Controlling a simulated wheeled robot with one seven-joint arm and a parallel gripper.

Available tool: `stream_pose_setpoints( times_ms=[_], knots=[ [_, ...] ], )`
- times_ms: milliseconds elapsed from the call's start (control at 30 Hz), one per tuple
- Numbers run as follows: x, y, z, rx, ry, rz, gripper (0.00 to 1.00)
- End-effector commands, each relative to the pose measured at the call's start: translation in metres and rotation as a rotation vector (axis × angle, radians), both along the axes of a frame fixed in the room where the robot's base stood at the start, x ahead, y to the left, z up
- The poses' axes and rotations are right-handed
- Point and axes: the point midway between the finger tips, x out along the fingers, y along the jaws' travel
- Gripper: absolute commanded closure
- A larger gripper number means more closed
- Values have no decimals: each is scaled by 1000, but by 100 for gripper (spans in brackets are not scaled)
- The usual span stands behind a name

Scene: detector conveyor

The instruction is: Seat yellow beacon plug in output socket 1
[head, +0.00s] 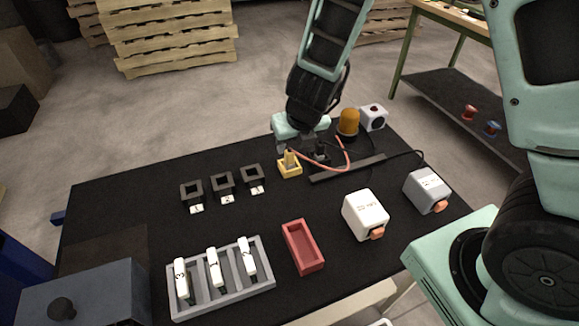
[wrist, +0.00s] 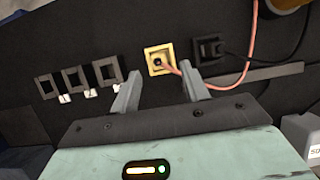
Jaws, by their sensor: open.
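The yellow beacon plug (head: 289,157) stands in a square yellow holder (head: 291,172) near the far side of the table. A pink-red cable runs from it to the right. In the wrist view the plug (wrist: 158,61) and holder show just beyond and between my fingertips. My gripper (head: 291,148) is open and empty, close above the plug; in the wrist view its fingers (wrist: 160,84) are spread apart. Three black square sockets (head: 191,194) (head: 222,183) (head: 253,177) stand in a row to the left, with small white labels.
A black holder (wrist: 208,48) with a black cable stands right of the yellow one. An amber beacon (head: 348,122) is behind. A dark bar (head: 347,168), red tray (head: 292,243), grey rack (head: 262,281) with white modules, and white (head: 364,213) and grey (head: 426,188) boxes occupy the table.

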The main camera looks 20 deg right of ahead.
Motion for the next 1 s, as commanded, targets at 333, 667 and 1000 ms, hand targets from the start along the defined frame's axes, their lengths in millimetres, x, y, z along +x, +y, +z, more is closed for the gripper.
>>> stream_pose_setpoints(
  times_ms=[333, 667, 1000],
  knots=[
    [15, 2, -37, 0, 2, 1, 55],
    [23, 3, -51, 1, -1, 1, 55],
    [22, 2, -51, 0, -1, 1, 100]
  ],
)
